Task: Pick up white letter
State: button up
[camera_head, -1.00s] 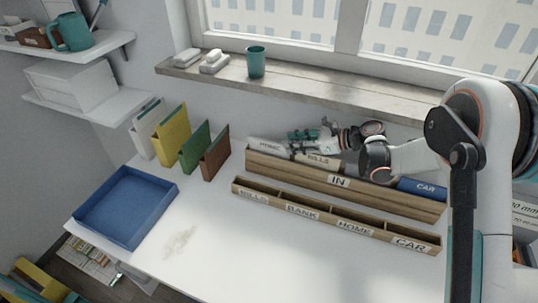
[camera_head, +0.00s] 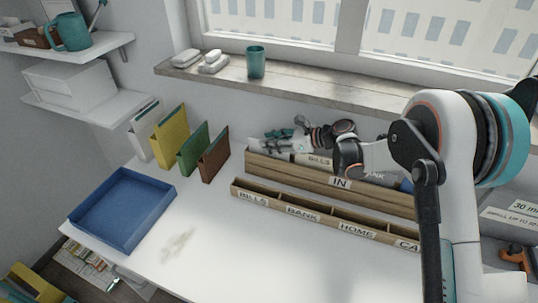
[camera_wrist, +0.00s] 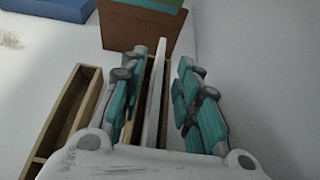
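The white letter (camera_wrist: 157,85) stands on edge in the long wooden IN box, seen in the wrist view as a thin upright sheet. My gripper (camera_wrist: 160,88) has its two teal fingers on either side of the letter, with a visible gap at the right finger. The gripper is open. In the head view my gripper (camera_head: 278,140) is over the left end of the IN box (camera_head: 340,183), and it partly hides the white letter there. Whether the left finger touches the letter is hard to tell.
A low sorter (camera_head: 330,222) labelled BILLS, BANK, HOME and CAR lies in front of the IN box. A brown folder (camera_head: 215,155) stands just beyond its left end, beside green, yellow and white ones. A blue tray (camera_head: 123,246) is at the left. The window wall is close behind.

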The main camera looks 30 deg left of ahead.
grip_shut()
